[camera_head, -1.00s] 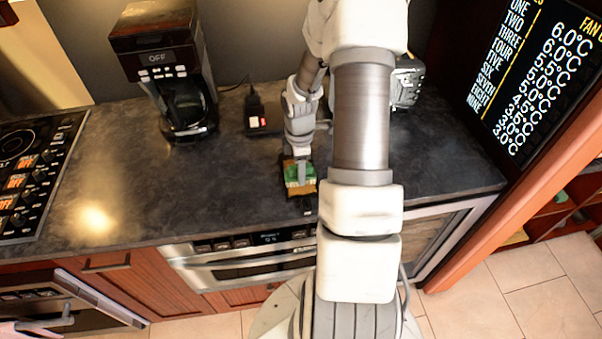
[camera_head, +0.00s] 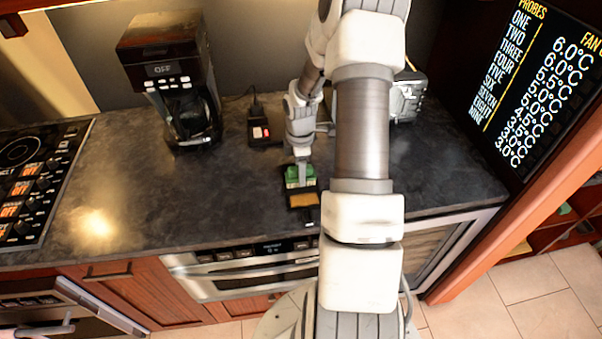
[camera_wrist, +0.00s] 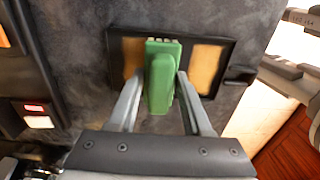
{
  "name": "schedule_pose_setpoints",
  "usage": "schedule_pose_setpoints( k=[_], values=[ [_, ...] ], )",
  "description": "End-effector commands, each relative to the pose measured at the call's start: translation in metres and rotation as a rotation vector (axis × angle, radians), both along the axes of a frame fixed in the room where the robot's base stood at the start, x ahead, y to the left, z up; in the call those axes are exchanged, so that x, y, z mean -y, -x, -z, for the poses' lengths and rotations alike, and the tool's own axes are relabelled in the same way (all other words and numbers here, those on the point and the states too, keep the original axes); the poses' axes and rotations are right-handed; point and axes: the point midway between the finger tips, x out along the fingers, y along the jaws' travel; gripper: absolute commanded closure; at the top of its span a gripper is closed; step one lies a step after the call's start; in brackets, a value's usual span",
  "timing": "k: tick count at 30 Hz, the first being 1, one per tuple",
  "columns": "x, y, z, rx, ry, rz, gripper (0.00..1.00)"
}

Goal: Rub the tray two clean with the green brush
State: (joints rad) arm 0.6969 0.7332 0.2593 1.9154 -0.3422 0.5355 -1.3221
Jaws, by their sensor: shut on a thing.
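The green brush (camera_head: 299,174) is held in my gripper (camera_head: 299,168). In the wrist view the brush (camera_wrist: 161,80) is between the two grey fingers of my gripper (camera_wrist: 160,95), which are shut on it. The brush is over the tray (camera_head: 305,200), a small black-rimmed tray with a tan-orange inside and a short black handle. In the wrist view the tray (camera_wrist: 208,66) shows tan on both sides of the brush, with its handle to the right. The brush hides part of the tray. I cannot tell whether the bristles touch it.
A black device (camera_head: 263,132) with red and white switches sits left of my gripper. A coffee maker (camera_head: 172,82) stands farther left, beside the cooktop (camera_head: 35,180). A silver appliance (camera_head: 408,95) is behind my arm. The counter left of the tray is clear.

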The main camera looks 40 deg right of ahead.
Motion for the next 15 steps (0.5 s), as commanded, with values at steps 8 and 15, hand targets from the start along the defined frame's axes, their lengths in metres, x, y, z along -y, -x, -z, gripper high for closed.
schedule_pose_setpoints(
  k=[8,15],
  values=[
    [0.001,-0.003,0.000,0.000,0.000,0.000,1.00],
    [0.008,-0.018,0.002,0.000,0.000,0.000,1.00]
  ],
)
